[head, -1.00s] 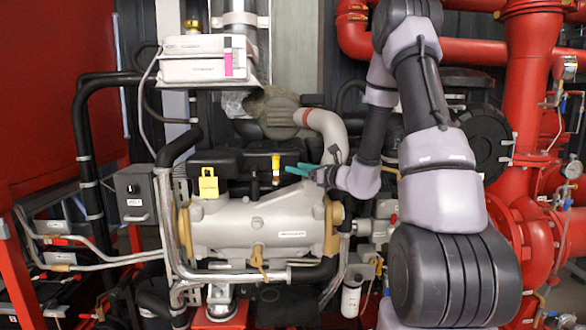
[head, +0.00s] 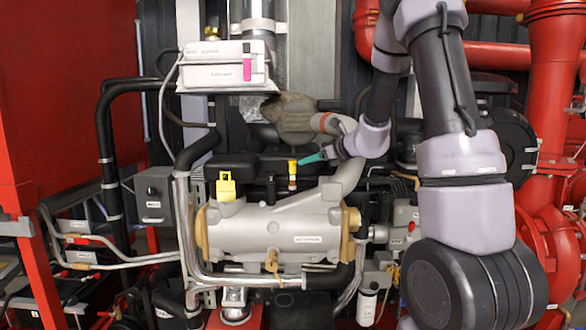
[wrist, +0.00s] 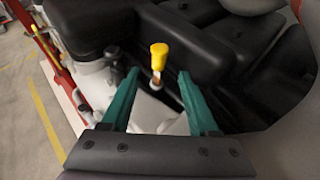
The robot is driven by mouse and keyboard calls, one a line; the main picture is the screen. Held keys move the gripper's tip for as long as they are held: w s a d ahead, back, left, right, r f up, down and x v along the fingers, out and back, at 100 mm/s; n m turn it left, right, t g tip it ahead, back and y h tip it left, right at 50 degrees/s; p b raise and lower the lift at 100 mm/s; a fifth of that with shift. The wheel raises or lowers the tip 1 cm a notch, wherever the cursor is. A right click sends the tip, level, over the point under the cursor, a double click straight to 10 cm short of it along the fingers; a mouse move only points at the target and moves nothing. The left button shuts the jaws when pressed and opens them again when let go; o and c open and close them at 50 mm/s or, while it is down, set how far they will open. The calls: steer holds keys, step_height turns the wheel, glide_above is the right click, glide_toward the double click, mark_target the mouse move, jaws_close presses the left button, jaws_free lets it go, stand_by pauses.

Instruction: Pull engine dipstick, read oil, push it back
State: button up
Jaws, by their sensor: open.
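The dipstick (head: 292,167) stands upright in the engine behind the pale grey cylinder, showing a yellow top with an orange part below. In the wrist view its yellow handle (wrist: 158,53) shows ahead of the fingers, centred between them, with an orange and whitish part beneath. My gripper (head: 313,160) has teal fingers and comes from the right, its tips close to the right of the dipstick. In the wrist view my gripper (wrist: 158,75) is open with nothing held. I cannot tell whether the tips reach around the stem. The dipstick's lower length is hidden.
A yellow cap (head: 226,186) sits on the left of the pale grey cylinder (head: 265,232). Black engine covers (wrist: 205,45) lie close around the dipstick. A white box (head: 222,65) is above left. Red pipes (head: 545,110) stand on the right.

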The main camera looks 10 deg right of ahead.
mark_target(295, 166)
steer(key=x, duration=0.9)
steer(key=shift+w+a+f, duration=0.15)
steer(key=shift+w, duration=0.05)
jaws_close()
stand_by(0.9)
